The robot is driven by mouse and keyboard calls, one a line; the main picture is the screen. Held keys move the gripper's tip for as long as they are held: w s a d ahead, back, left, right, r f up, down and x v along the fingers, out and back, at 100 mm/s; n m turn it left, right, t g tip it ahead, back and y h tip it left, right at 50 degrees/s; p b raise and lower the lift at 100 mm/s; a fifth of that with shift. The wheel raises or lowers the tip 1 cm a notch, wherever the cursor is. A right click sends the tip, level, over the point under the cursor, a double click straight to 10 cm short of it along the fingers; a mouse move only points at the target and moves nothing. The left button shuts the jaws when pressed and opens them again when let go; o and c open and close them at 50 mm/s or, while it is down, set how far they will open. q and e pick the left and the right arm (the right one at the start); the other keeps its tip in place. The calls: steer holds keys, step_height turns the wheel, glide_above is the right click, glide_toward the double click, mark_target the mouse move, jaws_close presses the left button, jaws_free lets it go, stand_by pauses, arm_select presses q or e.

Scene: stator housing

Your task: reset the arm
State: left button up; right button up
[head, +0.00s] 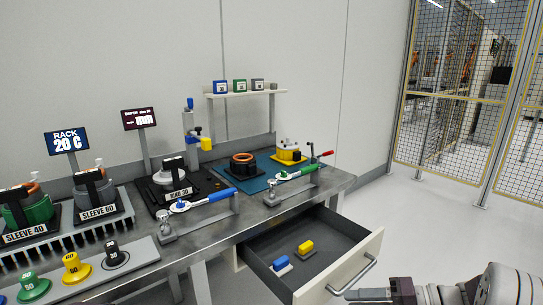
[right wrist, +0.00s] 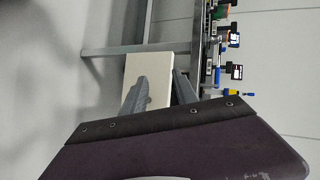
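My right arm (head: 490,286) comes in at the lower right of the head view. Its gripper (head: 352,294) points left, in front of the open drawer (head: 372,244) and close to its handle (head: 352,274) in the picture; I see no contact. In the right wrist view the two grey fingers of my right gripper (right wrist: 160,76) stand apart, with the pale drawer front (right wrist: 152,70) showing beyond and between them. Nothing is held between them. My left gripper is not in view.
Sleeves, a ring station (head: 175,180) and torque tools (head: 205,201) crowd the benchtop. Floor (head: 425,225) to the right is clear up to a mesh fence.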

steer(key=s+a+f+n+g+h, duration=0.35)
steer(key=s+a+g, duration=0.25)
steer(key=s+a, duration=0.5)
steer(key=s+f+n+g+h, duration=0.1)
steer(key=s+f+n+h, duration=0.1)
steer(key=s+f+h, duration=0.25)
steer(key=d+f+m+t+h, duration=0.2)
steer(key=d+f+h, duration=0.25)
steer(key=d, duration=0.25)
step_height(320, 180, up, 27)
steer(key=w+m+t+p, duration=0.1)
steer(key=w+p, duration=0.1)
steer(key=p, duration=2.3)
steer(key=shift+d+f+t+p, duration=0.2)
steer(key=shift+d+t+p, duration=0.1)
steer(key=shift+p, duration=0.05)
steer(key=shift+w+h, duration=0.1)
steer(key=shift+h, duration=0.15)
